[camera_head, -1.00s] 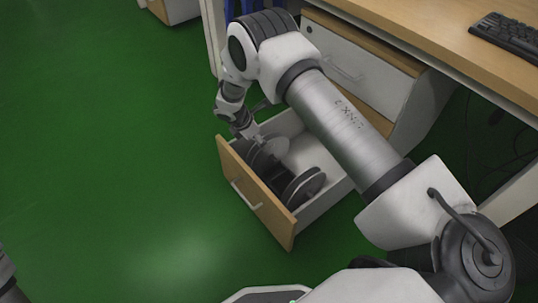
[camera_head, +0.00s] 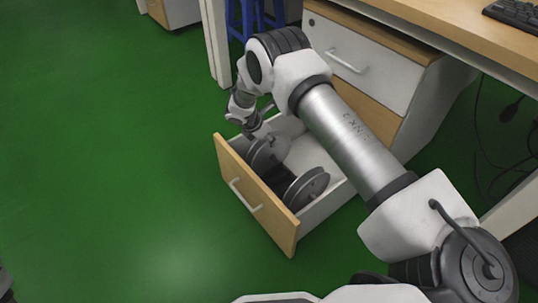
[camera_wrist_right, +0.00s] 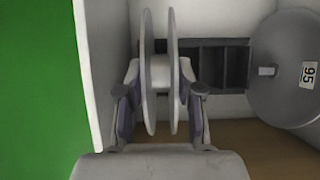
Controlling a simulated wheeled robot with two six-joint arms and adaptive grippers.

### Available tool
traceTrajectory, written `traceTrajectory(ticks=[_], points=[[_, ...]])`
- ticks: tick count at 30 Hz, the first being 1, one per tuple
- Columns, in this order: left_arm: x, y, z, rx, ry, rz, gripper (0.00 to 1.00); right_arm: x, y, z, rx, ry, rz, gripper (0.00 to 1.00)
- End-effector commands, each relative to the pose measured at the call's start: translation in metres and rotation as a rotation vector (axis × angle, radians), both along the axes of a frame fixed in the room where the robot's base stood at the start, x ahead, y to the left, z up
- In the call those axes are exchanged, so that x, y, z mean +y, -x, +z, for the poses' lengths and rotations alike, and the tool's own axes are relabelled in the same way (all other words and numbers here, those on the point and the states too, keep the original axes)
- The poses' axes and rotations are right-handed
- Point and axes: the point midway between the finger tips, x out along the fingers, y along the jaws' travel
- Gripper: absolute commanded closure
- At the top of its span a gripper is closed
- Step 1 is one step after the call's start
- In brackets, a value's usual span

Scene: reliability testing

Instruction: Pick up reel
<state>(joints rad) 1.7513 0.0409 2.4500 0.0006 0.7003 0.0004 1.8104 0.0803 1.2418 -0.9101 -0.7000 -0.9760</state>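My right gripper (camera_wrist_right: 160,95) reaches down into the open drawer. In the right wrist view its two fingers lie on either side of a grey reel (camera_wrist_right: 160,72) seen edge-on, with a pale hub between two discs. The fingertips appear to press on the outer faces of the discs. In the head view this reel (camera_head: 264,154) is at the drawer's far left part, below the gripper. I cannot tell whether it is clear of the drawer floor. A second grey reel (camera_head: 306,187) stands nearer the front right; the wrist view shows its face with a "95" label (camera_wrist_right: 308,75).
The drawer has a wooden front (camera_head: 255,200) with a white handle, and white side walls close around the gripper. A dark slotted rack (camera_wrist_right: 215,65) lies inside it. The white cabinet (camera_head: 375,70) and desk (camera_head: 430,20) stand behind. Green floor (camera_head: 100,150) is free at left.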

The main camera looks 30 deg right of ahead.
Motion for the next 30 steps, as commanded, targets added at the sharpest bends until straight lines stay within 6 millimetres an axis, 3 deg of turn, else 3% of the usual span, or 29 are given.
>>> traceTrajectory(ticks=[2,12,24,30], points=[[0.0,0.0,0.0,0.0,0.0,0.0,0.4,0.0,0.0,-0.001,0.0,-0.001,0.0,1.0],[0.0,0.0,0.003,0.001,0.0,0.0,0.4,0.0,0.0,0.004,0.0,-0.001,0.0,1.0],[0.0,0.001,0.049,0.001,0.0,-0.002,0.4,0.0,0.0,0.09,-0.002,-0.001,-0.001,1.0],[0.0,0.001,0.052,0.002,0.0,-0.002,0.4,0.0,0.0,0.101,0.0,-0.001,0.0,1.0]])
